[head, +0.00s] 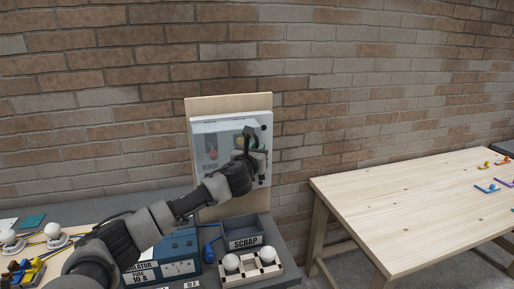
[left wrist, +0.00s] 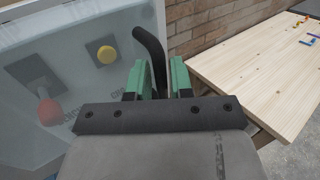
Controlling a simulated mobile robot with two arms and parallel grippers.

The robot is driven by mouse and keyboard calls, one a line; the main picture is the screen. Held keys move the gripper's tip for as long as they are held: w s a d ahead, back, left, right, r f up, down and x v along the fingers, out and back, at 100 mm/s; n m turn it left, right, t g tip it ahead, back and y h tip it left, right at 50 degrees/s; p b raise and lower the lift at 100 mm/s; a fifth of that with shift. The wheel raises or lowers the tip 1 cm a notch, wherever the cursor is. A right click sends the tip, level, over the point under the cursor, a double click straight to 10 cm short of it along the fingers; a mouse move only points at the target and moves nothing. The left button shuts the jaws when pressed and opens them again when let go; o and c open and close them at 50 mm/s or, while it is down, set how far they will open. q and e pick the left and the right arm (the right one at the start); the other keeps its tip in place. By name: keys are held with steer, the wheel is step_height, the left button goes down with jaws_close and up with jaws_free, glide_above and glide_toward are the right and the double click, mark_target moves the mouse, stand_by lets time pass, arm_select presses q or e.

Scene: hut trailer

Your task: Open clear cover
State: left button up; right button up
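The clear cover (head: 229,130) is a see-through box front on the wooden backboard (head: 262,102) against the brick wall, and it looks shut. A red knob (left wrist: 50,112) and a yellow button (left wrist: 107,54) show through it. A black curved handle (left wrist: 150,42) stands out at its right edge. My left gripper (head: 248,157) is at this handle. In the left wrist view its green fingers (left wrist: 160,78) stand on either side of the handle's lower part, with little space around it. Whether they press on it I cannot tell. My right gripper is not in view.
Below the cover are a grey SCRAP bin (head: 244,242), a tray (head: 272,271) with two white round bulbs, and a blue box (head: 178,250). A wooden table (head: 410,190) with small coloured parts stands at the right, with a gap between it and the bench.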

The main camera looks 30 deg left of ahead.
arm_select(q)
steer(key=shift+w, duration=0.3)
jaws_close()
steer(key=shift+s, duration=0.2)
